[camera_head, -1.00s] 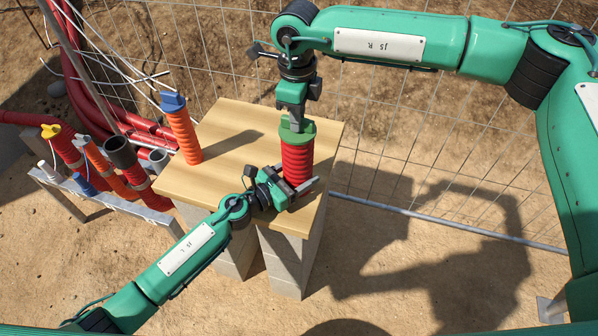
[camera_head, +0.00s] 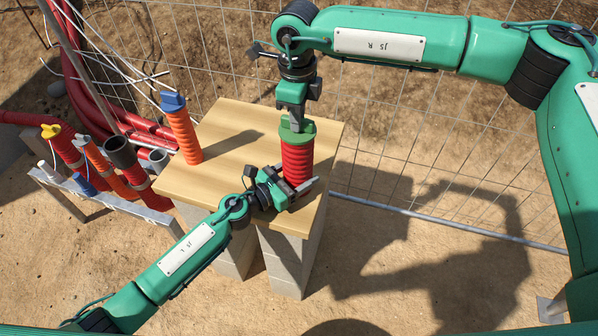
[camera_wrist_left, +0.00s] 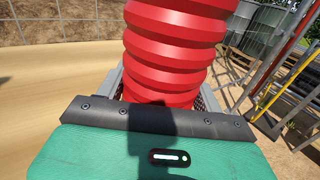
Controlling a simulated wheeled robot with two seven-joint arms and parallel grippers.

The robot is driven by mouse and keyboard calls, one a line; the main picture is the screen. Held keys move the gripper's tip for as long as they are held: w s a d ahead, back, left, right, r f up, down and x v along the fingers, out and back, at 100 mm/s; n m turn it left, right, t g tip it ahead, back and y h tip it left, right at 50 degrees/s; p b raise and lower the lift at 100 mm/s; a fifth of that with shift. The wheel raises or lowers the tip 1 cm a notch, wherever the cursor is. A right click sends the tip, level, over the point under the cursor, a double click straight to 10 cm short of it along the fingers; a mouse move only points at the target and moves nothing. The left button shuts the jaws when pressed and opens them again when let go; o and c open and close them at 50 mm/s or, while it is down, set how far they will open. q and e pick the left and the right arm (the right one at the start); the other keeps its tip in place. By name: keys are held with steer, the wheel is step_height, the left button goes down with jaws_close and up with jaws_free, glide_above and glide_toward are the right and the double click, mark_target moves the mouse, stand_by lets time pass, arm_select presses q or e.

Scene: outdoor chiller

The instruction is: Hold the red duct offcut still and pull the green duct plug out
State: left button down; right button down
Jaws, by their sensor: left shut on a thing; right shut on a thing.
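The red duct offcut (camera_head: 298,163) stands upright near the right edge of the wooden board. The green duct plug (camera_head: 297,133) sits in its top end, its flange against the offcut's rim. My left gripper (camera_head: 299,190) is shut around the lower part of the offcut. In the left wrist view the ribbed red offcut (camera_wrist_left: 172,50) rises between its fingers, and its top is out of frame. My right gripper (camera_head: 294,122) comes down from above and is shut on the plug's upper part. The right fingertips are small and partly hidden.
An orange duct (camera_head: 184,136) with a blue plug stands at the board's (camera_head: 225,190) left. Further left, a rack (camera_head: 110,203) holds several red, orange and black ducts. A wire mesh fence (camera_head: 400,130) runs behind. The board's middle is clear.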

steer(key=shift+r, duration=0.75)
steer(key=shift+r, duration=2.75)
steer(key=c, duration=2)
jaws_free()
jaws_close()
arm_select(q)
steer(key=shift+c, duration=0.8)
jaws_free()
